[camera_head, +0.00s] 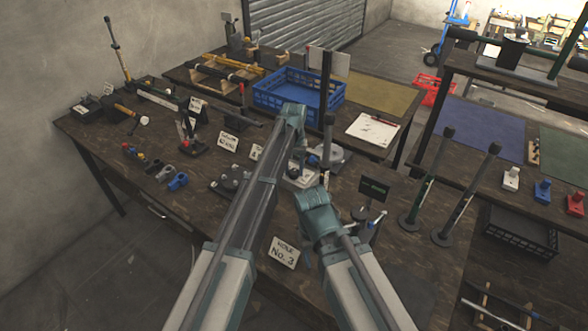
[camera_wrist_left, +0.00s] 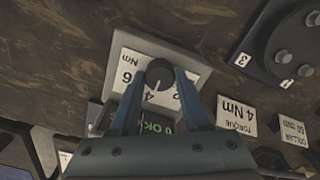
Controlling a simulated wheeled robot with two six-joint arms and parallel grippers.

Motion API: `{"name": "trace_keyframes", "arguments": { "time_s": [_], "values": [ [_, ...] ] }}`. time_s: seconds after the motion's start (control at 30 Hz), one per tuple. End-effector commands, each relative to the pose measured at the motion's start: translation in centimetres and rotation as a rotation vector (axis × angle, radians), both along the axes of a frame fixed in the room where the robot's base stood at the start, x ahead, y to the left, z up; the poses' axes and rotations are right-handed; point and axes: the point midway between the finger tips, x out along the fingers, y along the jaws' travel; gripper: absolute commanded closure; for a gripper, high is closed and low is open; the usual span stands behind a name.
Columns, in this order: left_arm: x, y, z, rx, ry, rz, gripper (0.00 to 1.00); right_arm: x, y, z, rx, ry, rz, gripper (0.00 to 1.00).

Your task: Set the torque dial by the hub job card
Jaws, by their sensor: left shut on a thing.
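The torque dial (camera_wrist_left: 160,74) is a dark round knob on a white plate (camera_wrist_left: 132,62) marked in Nm, with 6 and 4 legible. My left gripper (camera_wrist_left: 160,82) is shut on the knob, one finger on each side. The knob's white pointer line seems to lie toward the 4. A green OK display (camera_wrist_left: 156,128) shows partly between the fingers. A job card (camera_wrist_left: 237,117) reads TORQUE 4 Nm. In the head view, my left gripper (camera_head: 300,168) reaches down over the dial plate (camera_head: 301,179). I cannot make out my right gripper's fingers.
A second card (camera_wrist_left: 293,130) reads COLLAR 60 mm. A dark round hub (camera_wrist_left: 285,50) with several pegs sits beside the dial. A HOLE No. 3 card (camera_head: 284,252) stands nearer. A blue crate (camera_head: 298,92) is behind, and a small display stand (camera_head: 374,188) is at right.

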Motion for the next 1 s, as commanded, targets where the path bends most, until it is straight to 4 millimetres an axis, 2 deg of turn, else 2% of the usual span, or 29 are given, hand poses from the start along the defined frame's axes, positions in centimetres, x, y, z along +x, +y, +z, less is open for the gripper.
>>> {"name": "trace_keyframes", "arguments": {
  "time_s": [0.33, 0.37, 0.5, 0.83, 1.0],
  "values": [
    [0.01, 0.0, 0.0, 0.0, 0.0, 0.001, 1.0, 0.0, 0.0, 0.0, 0.0, 0.0, 0.0, 0.5],
    [0.01, 0.0, 0.0, 0.0, 0.0, 0.001, 0.5, 0.0, 0.0, 0.0, 0.0, 0.0, 0.0, 0.5],
    [0.01, 0.0, 0.0, 0.0, 0.0, 0.001, 0.24, 0.0, 0.0, 0.0, 0.0, 0.0, 0.0, 0.5],
    [0.0, -0.01, 0.07, 0.0, 0.0, 0.001, 0.23, 0.0, 0.0, 0.07, 0.0, 0.0, 0.0, 0.5],
    [0.0, 0.0, 0.73, 0.0, 0.0, 0.001, 0.23, 0.0, 0.0, 0.73, 0.0, 0.0, 0.0, 0.5]
  ]
}}
